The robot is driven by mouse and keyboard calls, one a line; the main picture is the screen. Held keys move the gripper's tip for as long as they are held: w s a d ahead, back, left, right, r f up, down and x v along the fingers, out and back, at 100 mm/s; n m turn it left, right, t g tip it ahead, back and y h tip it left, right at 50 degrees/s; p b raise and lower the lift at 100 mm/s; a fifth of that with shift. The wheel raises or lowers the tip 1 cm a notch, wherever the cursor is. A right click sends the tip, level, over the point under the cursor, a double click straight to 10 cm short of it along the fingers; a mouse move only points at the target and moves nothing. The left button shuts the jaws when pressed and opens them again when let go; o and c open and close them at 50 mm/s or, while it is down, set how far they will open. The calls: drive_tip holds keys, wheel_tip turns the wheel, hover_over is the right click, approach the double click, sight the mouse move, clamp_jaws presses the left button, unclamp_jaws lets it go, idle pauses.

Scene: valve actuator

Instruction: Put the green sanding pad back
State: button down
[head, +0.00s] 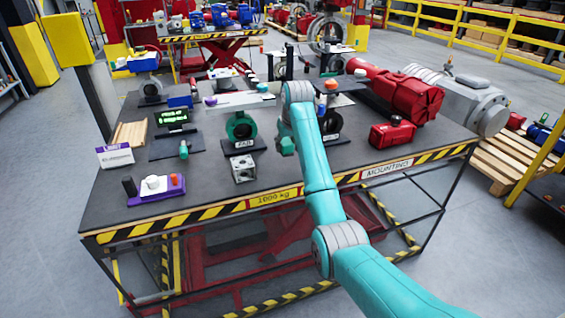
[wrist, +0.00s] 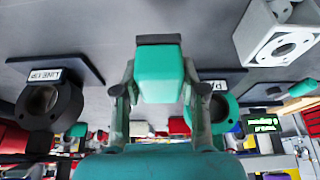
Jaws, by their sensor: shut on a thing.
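The green sanding pad (wrist: 159,72) is a teal-green block with a dark face at its top edge in the wrist view. My gripper (wrist: 158,90) is shut on it, with one grey finger on each side. The pad is held in front of the round flanges on stands, apart from them as far as I can see. In the head view my teal arm reaches over the front of the table (head: 225,192).
A green flange (head: 241,127) and a silver block (head: 243,168) stand left of my arm. A purple tray (head: 157,189) with a black knob sits at the front left, near a small display (head: 172,117) and a green cylinder (head: 184,150). A red actuator (head: 395,92) lies right.

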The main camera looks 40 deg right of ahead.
sight(289, 149)
drive_tip(key=shift+f, duration=3.45)
drive_tip(key=shift+f, duration=0.15)
drive_tip(key=c, duration=0.7)
unclamp_jaws()
drive_tip(key=shift+o, duration=0.2)
drive_tip(key=v, duration=1.2)
